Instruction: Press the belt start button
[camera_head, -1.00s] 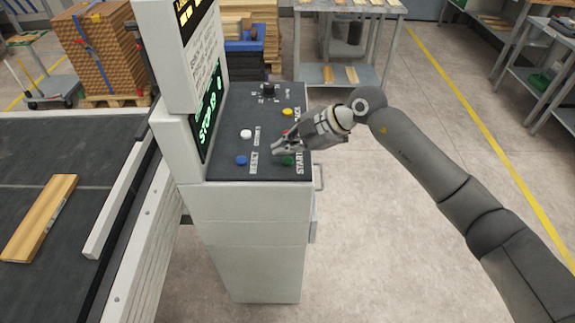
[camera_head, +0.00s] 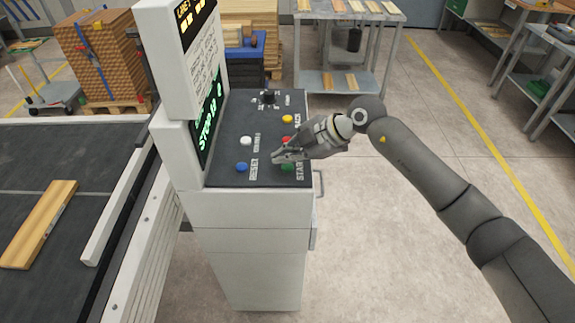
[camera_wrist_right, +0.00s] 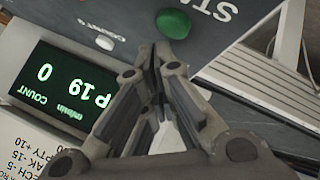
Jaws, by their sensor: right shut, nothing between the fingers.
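The green start button (camera_head: 288,167) sits at the near right of the dark control panel (camera_head: 225,150), beside the START label. In the right wrist view the green button (camera_wrist_right: 173,23) shows just beyond the fingertips. My right gripper (camera_head: 276,157) is shut and empty, pointing left over the panel, close to the green button. In the head view its fingers lie just above and to the left of the button. I cannot tell whether they touch the panel. My left gripper is not in view.
Close by on the panel are a blue button (camera_head: 242,167), a white button (camera_head: 246,141), a red button (camera_head: 287,140) and a yellow button (camera_head: 287,118). A lit display (camera_head: 209,115) stands at the panel's left. The conveyor (camera_head: 75,200) carries a wooden board (camera_head: 40,222).

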